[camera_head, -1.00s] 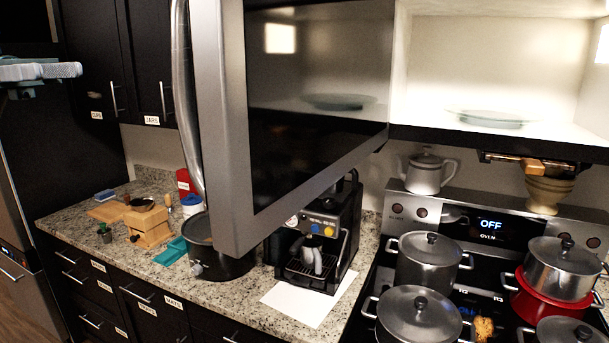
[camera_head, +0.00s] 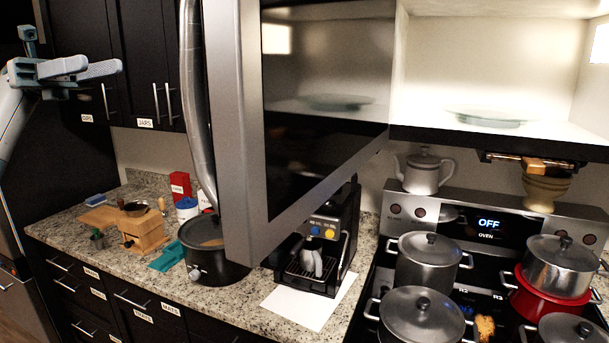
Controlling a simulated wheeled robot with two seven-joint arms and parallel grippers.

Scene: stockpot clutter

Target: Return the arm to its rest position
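My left gripper (camera_head: 103,65) is at the upper left, raised in front of the dark cabinets. Its two pale fingers point right, with a gap between their tips and nothing held. It is well left of the open appliance door (camera_head: 235,130), which has a steel frame, dark glass and a long curved handle (camera_head: 195,110). The lit compartment (camera_head: 435,60) behind the door holds a pale plate (camera_head: 490,117). My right gripper is not in view.
Below, the granite counter (camera_head: 110,250) holds a wooden grinder (camera_head: 145,232), a black cooker (camera_head: 215,265) and a coffee machine (camera_head: 320,245). Several lidded pots, including one steel pot (camera_head: 428,262), crowd the stove. A kettle (camera_head: 423,172) stands on the stove's back panel.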

